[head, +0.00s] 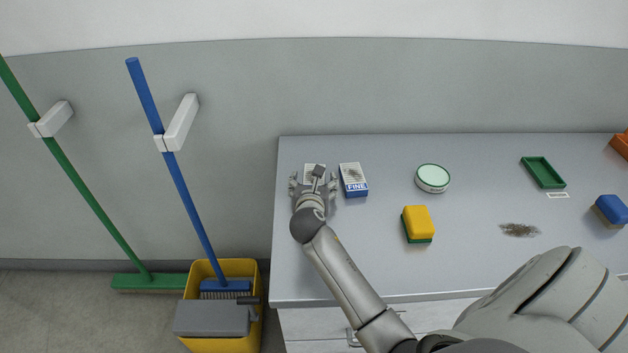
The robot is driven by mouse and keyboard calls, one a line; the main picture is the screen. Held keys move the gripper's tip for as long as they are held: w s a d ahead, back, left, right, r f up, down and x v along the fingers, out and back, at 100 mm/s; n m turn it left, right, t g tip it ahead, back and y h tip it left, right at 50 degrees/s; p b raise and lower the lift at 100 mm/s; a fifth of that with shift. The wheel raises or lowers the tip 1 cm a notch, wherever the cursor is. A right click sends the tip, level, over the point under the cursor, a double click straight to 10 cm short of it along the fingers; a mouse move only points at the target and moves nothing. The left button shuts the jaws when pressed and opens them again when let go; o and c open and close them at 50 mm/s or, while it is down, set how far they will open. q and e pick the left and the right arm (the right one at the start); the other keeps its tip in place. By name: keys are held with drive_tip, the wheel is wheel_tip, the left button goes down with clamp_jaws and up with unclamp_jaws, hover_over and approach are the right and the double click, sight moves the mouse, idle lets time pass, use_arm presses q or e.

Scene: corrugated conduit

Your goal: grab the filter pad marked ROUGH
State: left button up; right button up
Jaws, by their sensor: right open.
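A white-topped packet (312,168) lies near the left end of the table, partly covered by my right gripper (314,178). Its front label is hidden, so I cannot read whether it says ROUGH. A similar packet marked FINE (354,180), white on top with a blue front, lies just to its right. My right gripper is open, its fingers spread to either side of the covered packet. I cannot tell how far above the table they are. My left gripper is not in view.
On the grey table (470,275) are a yellow-green sponge (418,222), a round tin (432,178), a green tray (543,172), a dark dirt patch (520,230) and a blue sponge (610,210). A yellow bucket (238,269) stands left of the table.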

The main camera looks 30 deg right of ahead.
drive_tip(key=shift+r, duration=0.1)
drive_tip(key=shift+c, duration=0.2)
drive_tip(key=c, duration=1)
drive_tip(key=shift+c, duration=0.5)
